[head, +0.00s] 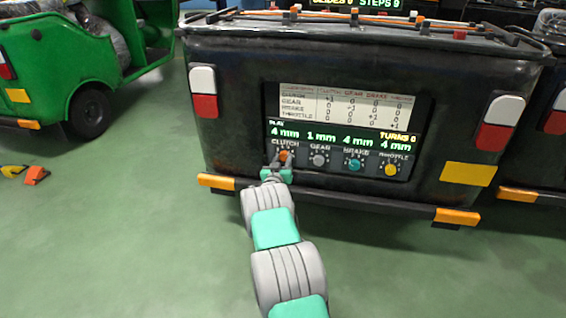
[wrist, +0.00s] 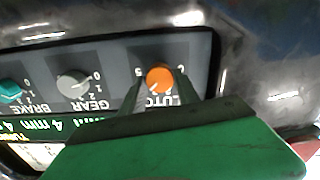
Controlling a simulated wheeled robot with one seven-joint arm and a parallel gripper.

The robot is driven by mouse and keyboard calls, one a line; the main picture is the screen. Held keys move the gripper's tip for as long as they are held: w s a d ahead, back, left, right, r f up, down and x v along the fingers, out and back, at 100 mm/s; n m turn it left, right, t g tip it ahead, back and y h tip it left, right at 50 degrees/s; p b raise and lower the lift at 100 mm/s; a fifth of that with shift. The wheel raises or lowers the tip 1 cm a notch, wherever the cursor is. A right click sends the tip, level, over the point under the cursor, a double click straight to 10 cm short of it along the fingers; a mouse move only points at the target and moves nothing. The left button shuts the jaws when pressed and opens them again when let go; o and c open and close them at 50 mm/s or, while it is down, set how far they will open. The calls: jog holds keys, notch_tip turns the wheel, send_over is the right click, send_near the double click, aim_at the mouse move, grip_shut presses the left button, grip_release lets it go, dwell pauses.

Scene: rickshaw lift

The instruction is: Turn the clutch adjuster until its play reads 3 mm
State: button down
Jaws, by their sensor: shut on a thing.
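The orange clutch adjuster (head: 285,156) is the leftmost of several knobs on the black panel (head: 420,120) at the rickshaw's rear. In the wrist view the orange knob (wrist: 159,78) sits between the fingertips of my gripper (wrist: 158,90), with the panel upside down. My gripper (head: 278,166) is shut on the knob in the head view and partly covers it. The play readout (head: 284,133) shows 4 mm for clutch, 1 mm for gear, 4 mm for brake and 4 mm for throttle. The turns counter (head: 398,135) reads 0.
The grey gear knob (head: 319,160), teal brake knob (head: 355,164) and yellow throttle knob (head: 390,169) stand to the right. A chart (head: 345,105) is above the readout. A green rickshaw (head: 75,60) stands at left. Open green floor lies between.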

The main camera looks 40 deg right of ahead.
jog(key=n+b, duration=0.2)
jog(key=n, duration=0.3)
jog(key=shift+n, duration=0.3)
dwell(0.4)
jog(key=c, duration=0.9)
grip_release()
jog(key=p+v, duration=0.2)
jog(key=v, duration=0.5)
jog(key=shift+s+a, duration=0.2)
jog(key=shift+a, duration=0.15)
